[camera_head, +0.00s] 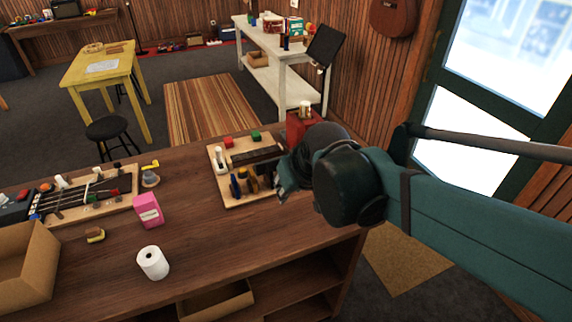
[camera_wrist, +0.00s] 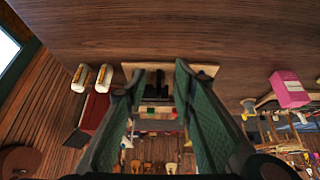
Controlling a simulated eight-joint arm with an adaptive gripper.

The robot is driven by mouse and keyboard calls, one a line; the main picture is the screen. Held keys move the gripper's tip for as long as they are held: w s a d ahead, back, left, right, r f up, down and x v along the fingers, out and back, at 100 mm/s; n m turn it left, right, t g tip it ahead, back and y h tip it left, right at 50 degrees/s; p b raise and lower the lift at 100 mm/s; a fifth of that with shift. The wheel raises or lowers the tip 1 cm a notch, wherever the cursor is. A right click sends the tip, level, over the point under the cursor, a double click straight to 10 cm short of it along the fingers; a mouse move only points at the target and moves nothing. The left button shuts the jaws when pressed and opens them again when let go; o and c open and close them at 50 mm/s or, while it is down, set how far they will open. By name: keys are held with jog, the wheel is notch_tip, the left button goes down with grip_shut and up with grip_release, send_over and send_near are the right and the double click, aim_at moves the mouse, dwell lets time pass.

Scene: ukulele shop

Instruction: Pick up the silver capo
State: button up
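My gripper (camera_head: 284,180) is over the right part of a light wooden tray (camera_head: 232,203) on the brown counter. In the wrist view my gripper (camera_wrist: 157,80) has its two green fingers spread, with nothing held between them. The tray (camera_wrist: 204,69) shows between and beyond the fingertips, with dark pieces (camera_wrist: 158,85) on it. In the head view the tray carries a white upright piece (camera_head: 220,160), a red block (camera_head: 228,142), a green block (camera_head: 256,136) and dark and blue pieces (camera_head: 240,184). I cannot make out the silver capo for certain; my gripper hides part of the tray.
A red box (camera_head: 298,124) stands behind my gripper. A pink box (camera_head: 148,210), a white roll (camera_head: 152,263) and a long board with strings (camera_head: 90,198) are on the left. A cardboard box (camera_head: 38,265) is at the left edge. The counter (camera_head: 215,245) before the tray is clear.

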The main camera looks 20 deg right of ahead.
jog(key=w+d+g+p, duration=0.1)
jog(key=w+d+p, duration=0.2)
jog(key=w+p, duration=0.3)
jog(key=w+d+p, duration=0.3)
jog(key=w+p, duration=0.3)
jog(key=w, duration=0.3)
jog(key=shift+w+d+f+g+p, duration=0.3)
jog(key=shift+w+d+f+g, duration=0.05)
jog(key=shift+d+f+g, duration=0.05)
jog(key=shift+f, duration=0.1)
jog(key=shift+x, duration=1.2)
jog(key=shift+f, duration=0.1)
jog(key=shift+a+x, duration=0.2)
jog(key=shift+x, duration=2.3)
grip_shut()
